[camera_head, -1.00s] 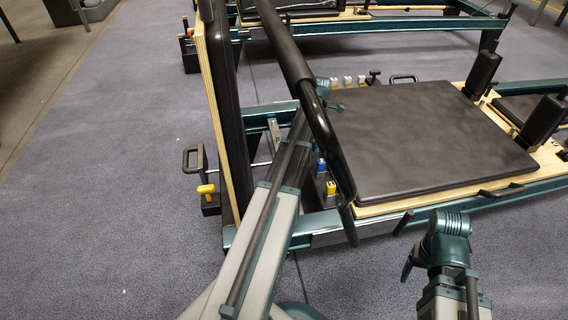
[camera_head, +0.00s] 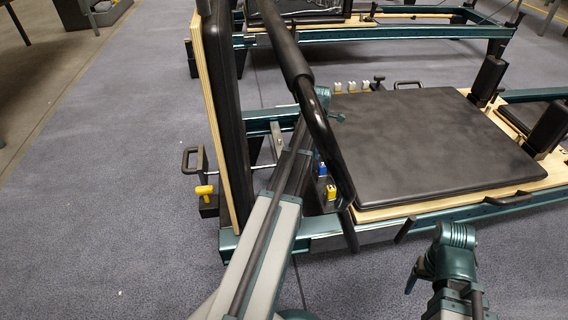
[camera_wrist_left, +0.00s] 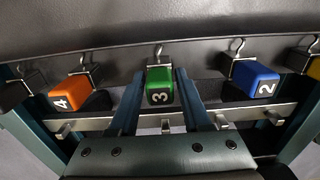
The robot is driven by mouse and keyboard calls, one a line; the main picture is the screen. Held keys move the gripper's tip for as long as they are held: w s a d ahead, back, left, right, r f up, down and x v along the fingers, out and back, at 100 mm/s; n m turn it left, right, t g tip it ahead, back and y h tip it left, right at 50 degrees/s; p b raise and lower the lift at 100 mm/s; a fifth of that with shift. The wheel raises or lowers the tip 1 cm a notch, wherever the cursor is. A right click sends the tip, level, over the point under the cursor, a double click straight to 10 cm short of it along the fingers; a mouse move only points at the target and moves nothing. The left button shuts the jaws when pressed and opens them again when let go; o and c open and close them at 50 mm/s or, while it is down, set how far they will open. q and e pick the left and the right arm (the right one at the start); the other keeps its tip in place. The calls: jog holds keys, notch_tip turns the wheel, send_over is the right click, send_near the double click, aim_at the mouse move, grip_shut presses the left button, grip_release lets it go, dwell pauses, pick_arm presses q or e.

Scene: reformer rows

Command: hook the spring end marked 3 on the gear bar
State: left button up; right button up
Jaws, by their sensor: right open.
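The green spring end marked 3 (camera_wrist_left: 159,86) hangs under a small metal hook in the middle of the left wrist view. My left gripper (camera_wrist_left: 160,78) has one finger on each side of it; whether both press on it is unclear. The gear bar (camera_wrist_left: 95,123) is the pale metal bar running across below the spring ends, with small hooks. In the head view my left arm reaches to the spring row, and the black foot bar and arm hide its fingers and the green end. My right gripper (camera_head: 412,281) is low at the right, small, apart from the machine.
The orange end marked 4 (camera_wrist_left: 75,93) and blue end marked 2 (camera_wrist_left: 250,80) hang on either side. A yellow end (camera_head: 331,192) is nearest me. The foot bar (camera_head: 322,130) crosses over the springs. The black carriage (camera_head: 430,145) lies right. Grey floor at left is clear.

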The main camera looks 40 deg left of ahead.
pick_arm(q)
grip_shut()
jog(key=shift+r+p, duration=2.55)
jog(key=shift+s+a, duration=1.9)
jog(key=shift+s, duration=0.3)
jog(key=shift+s+a, duration=1.85)
jog(key=shift+s, duration=0.3)
jog(key=shift+f+b, duration=0.35)
jog(key=shift+f+b, duration=2.25)
jog(key=shift+f, duration=0.05)
jog(key=shift+o, duration=2.4)
grip_release()
jog(key=shift+r, duration=0.1)
